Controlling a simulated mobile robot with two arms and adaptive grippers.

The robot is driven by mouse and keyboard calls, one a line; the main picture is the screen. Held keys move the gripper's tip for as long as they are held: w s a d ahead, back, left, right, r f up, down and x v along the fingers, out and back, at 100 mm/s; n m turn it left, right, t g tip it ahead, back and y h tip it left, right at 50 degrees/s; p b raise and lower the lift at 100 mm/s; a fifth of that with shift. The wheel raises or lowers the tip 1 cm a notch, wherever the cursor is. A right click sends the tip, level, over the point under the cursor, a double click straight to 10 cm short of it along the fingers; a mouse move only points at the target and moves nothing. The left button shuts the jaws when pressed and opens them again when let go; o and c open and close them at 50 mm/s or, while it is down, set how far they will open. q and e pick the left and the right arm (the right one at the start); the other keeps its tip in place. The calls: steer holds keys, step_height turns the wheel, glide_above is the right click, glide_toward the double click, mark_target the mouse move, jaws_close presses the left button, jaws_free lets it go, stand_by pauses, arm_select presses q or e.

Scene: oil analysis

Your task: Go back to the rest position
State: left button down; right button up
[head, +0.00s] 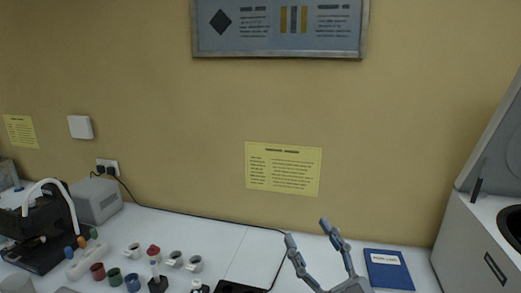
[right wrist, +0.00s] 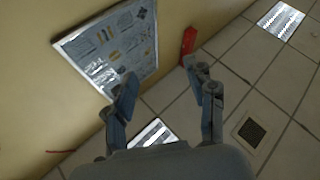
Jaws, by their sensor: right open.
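My right gripper (head: 308,240) stands at the bottom of the head view, fingers pointing up and spread apart, with nothing between them. In the right wrist view the same gripper (right wrist: 162,88) shows its two fingers wide apart and empty, with the wall and ceiling behind them. My left gripper does not show in either view.
A white bench (head: 225,237) runs along the wall. It holds a black device (head: 32,240) at the left, several small coloured cups, and a blue book (head: 388,270) right of my right gripper. A large machine with a raised lid (head: 482,235) stands at the far right.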

steer(key=s+d+f+m+g+h, duration=0.1)
steer(key=d+f+m+g+h, duration=0.4)
steer(key=f, duration=0.6)
steer(key=s+d+f+m+g+h, duration=0.25)
steer(key=d+f+h, duration=0.35)
steer(key=f, duration=0.5)
steer(key=s+f+g, duration=1)
steer(key=s+f, duration=0.5)
steer(key=s, duration=0.4)
step_height(320, 180, down, 30)
steer(key=g+b, duration=0.1)
steer(key=b, duration=0.4)
steer(key=s+d+f+b, duration=0.1)
steer(key=s+f+b, duration=0.1)
steer(key=s+f, duration=0.7)
steer(key=s+d+f+n+g+b, duration=0.1)
steer(key=s+d+f+b, duration=0.1)
steer(key=s+f, duration=0.7)
step_height(320, 180, down, 4)
steer(key=shift+d+f+b, duration=0.15)
steer(key=shift+d+b, duration=0.15)
steer(key=shift+b, duration=0.15)
